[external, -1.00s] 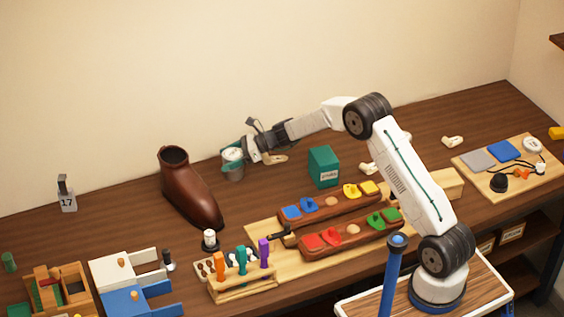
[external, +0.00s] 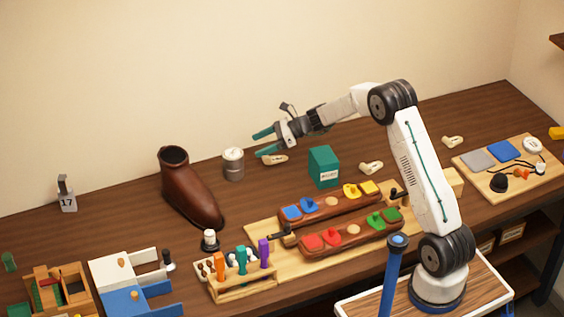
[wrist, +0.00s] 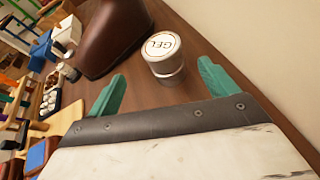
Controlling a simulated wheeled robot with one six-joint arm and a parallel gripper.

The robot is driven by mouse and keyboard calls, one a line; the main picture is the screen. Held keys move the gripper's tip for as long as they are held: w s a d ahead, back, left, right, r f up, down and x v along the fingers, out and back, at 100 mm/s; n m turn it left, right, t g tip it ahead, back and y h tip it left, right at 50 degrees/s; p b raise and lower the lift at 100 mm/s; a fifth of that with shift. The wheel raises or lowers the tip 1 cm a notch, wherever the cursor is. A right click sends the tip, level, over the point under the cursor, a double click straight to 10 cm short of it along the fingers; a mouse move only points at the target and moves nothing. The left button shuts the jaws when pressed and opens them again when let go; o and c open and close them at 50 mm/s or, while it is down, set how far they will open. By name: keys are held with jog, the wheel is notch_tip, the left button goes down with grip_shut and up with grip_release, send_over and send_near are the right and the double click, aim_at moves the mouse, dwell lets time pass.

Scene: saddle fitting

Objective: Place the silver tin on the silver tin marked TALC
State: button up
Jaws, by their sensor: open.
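A silver tin (external: 233,154) stands upright on the table right of the brown boot. It appears to sit on top of a second silver tin (external: 234,172), the two lined up as one short column. In the wrist view the upper tin (wrist: 160,46) has a pale lid with letters that look like GEL; the lower tin (wrist: 173,78) shows beneath it. No TALC marking can be read. My gripper (external: 265,142) is open and empty, apart from the tins, to their right. Its green fingers (wrist: 161,74) show in the wrist view on either side of the column.
The brown boot (external: 188,188) stands left of the tins. A green box (external: 323,167) stands to their right, and a pale wooden piece (external: 274,159) lies below my gripper. Wooden trays with coloured blocks (external: 330,205) are in front. The table behind the tins is clear.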

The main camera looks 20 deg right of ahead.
jog(key=s+d+r+n+g+h, duration=0.1)
jog(key=s+d+r+n+h, duration=0.15)
jog(key=s+r+n, duration=0.4)
jog(key=s+d+r+n+g+h, duration=0.1)
jog(key=s+d+r+n, duration=0.2)
jog(key=s, duration=0.7)
jog(key=s+d+r+n+g+h, duration=0.1)
jog(key=s+d+r+n, duration=0.3)
jog(key=s, duration=0.5)
jog(key=s+d+f+n+h, duration=0.1)
jog(key=s+d+n+h, duration=0.3)
jog(key=s, duration=0.9)
jog(key=s+d+f+n+h, duration=0.1)
jog(key=s+d+n+h, duration=0.3)
jog(key=s+d, duration=0.7)
jog(key=shift+s+n+t, duration=0.35)
jog(key=shift+s+t, duration=0.05)
jog(key=shift+s, duration=0.7)
